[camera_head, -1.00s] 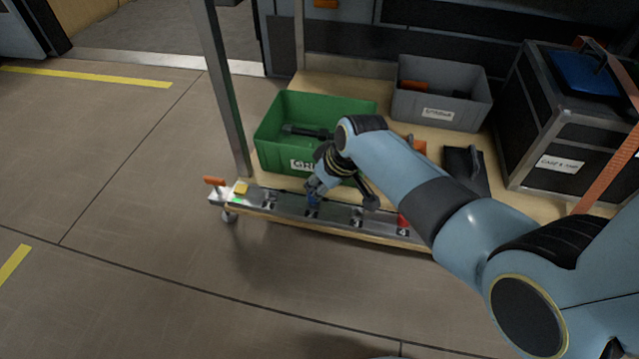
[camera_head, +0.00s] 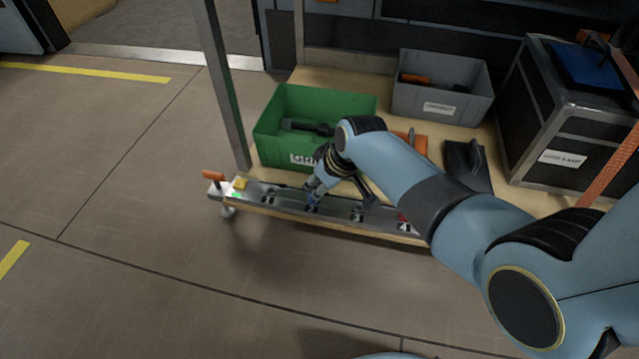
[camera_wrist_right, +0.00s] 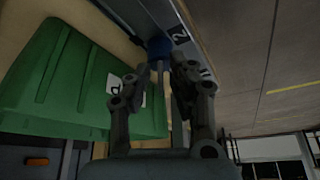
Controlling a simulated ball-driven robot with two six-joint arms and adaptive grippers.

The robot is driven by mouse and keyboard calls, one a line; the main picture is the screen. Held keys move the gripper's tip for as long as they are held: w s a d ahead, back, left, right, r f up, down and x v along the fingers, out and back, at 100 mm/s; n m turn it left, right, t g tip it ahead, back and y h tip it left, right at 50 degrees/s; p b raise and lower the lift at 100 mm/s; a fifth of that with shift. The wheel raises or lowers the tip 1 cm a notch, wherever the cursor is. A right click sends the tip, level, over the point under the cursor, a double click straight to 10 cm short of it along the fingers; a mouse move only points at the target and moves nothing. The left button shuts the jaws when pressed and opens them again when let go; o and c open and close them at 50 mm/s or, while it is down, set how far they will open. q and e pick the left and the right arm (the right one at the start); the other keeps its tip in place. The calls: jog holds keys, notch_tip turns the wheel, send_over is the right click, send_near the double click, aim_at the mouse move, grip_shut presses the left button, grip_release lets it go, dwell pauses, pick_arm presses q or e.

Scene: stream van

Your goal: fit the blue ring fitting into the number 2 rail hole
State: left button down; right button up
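The blue ring fitting (camera_wrist_right: 158,47) is at the rail beside the number 2 label (camera_wrist_right: 179,34) in the right wrist view. In the head view a bit of its blue (camera_head: 312,199) shows beneath my right gripper at the number 2 place; how deep it sits is hidden. The metal rail (camera_head: 285,204) runs along the cart's front edge. My right gripper (camera_head: 312,192) points down at the rail from above. In the wrist view its fingertips (camera_wrist_right: 162,70) are apart, with a gap between them, just short of the ring. My left gripper is out of view.
A green crate (camera_head: 272,152) stands right behind the rail, close to my right wrist. A grey bin (camera_head: 402,107) and a black case (camera_head: 527,113) stand farther back. A yellow piece (camera_head: 240,183) and an orange handle (camera_head: 213,176) are at the rail's left end.

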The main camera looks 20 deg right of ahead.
jog(key=shift+o, duration=0.8)
jog(key=v, duration=1.2)
